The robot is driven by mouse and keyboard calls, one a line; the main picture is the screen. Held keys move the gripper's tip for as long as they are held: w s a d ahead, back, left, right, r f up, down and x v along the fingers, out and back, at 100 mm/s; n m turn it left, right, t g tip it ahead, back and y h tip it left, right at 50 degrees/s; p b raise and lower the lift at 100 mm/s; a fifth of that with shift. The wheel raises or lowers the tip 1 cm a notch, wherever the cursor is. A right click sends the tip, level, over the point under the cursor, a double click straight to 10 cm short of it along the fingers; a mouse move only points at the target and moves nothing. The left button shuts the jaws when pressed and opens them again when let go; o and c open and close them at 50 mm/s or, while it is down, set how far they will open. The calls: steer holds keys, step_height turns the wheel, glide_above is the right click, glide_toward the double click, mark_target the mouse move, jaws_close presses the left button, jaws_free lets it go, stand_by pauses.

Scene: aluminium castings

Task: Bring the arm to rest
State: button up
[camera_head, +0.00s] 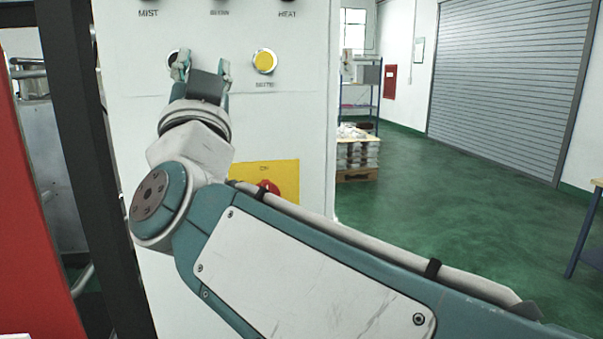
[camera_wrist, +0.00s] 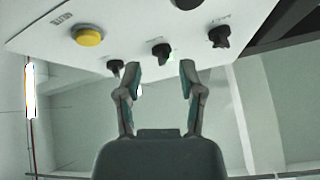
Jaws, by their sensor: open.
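My gripper (camera_head: 199,66) is raised in front of the white control cabinet (camera_head: 290,120) in the head view, at its upper part, with the arm reaching in from the lower right. In the wrist view my gripper (camera_wrist: 161,72) has its two fingers apart with nothing between them. The cabinet's panel (camera_wrist: 130,25) lies beyond the fingertips there, tilted across the top. A black knob (camera_wrist: 160,50) appears just past the gap between the fingers. Whether a finger touches the panel I cannot tell.
A yellow button (camera_head: 264,61) is right of the gripper. A red switch (camera_head: 268,187) on a yellow plate is partly hidden behind my arm. A dark frame post (camera_head: 85,130) and red panel (camera_head: 30,230) stand left. Open green floor (camera_head: 440,210) lies right.

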steer(key=d+f+n+g+y, duration=0.1)
steer(key=d+f+n+g, duration=0.2)
steer(key=d+f+g, duration=0.5)
steer(key=d+f+n+g+y, duration=0.1)
steer(key=d+f+n+g, duration=0.2)
steer(key=f, duration=1)
steer(key=s+d+f+m+g+h, duration=0.2)
steer(key=s+d+f, duration=0.5)
steer(key=f, duration=0.4)
steer(key=s+d+f+m+g+h, duration=0.2)
steer(key=s+d+f+g+h, duration=0.2)
steer(key=d+f, duration=0.6)
steer(key=s+g, duration=0.2)
steer(key=s, duration=0.1)
steer(key=shift+s+f, duration=0.25)
steer(key=shift+f, duration=0.1)
